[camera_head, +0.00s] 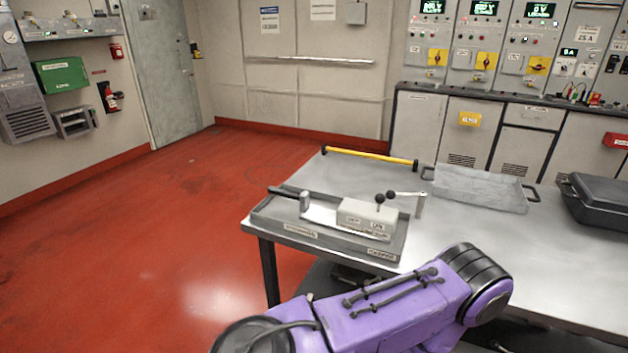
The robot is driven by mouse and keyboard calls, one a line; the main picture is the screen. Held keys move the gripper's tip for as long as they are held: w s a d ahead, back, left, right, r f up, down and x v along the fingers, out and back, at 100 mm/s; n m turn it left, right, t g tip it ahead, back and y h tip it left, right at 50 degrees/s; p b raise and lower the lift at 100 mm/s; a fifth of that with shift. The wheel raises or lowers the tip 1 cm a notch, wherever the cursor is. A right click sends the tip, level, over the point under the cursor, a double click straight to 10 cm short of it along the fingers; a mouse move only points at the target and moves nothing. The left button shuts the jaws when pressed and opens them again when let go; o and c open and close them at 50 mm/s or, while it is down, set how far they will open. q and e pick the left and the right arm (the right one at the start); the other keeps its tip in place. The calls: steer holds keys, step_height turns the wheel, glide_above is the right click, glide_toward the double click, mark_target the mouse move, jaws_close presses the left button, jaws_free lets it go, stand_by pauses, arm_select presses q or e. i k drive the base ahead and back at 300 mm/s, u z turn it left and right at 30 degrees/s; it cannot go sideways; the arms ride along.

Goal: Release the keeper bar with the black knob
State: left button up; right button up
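On the metal table (470,240) a shallow grey tray (335,245) holds a pale box (366,217) with labels on its front. Two small black knobs, a nearer black knob (380,199) and a farther black knob (391,195), stand at the box's top and right. A light metal arm (407,194) reaches right from the farther knob and bends down at its end. A flat pale strip (321,215) runs left from the box. I cannot tell which piece is the keeper bar. Neither gripper is in view; only a purple arm link of mine crosses the bottom.
A hammer-like tool (304,201) with a black handle lies at the tray's left. A yellow bar (370,158) lies along the back edge. A grey handled tray (480,188) and a black case (597,202) stand right. Cabinets (480,130) line the back wall. Red floor is free at left.

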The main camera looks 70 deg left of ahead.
mark_target(391, 194)
steer(key=u, duration=1.65)
steer(key=k, duration=0.65)
steer(key=z, duration=0.5)
steer(key=i, duration=1.35)
steer(key=u, duration=0.5)
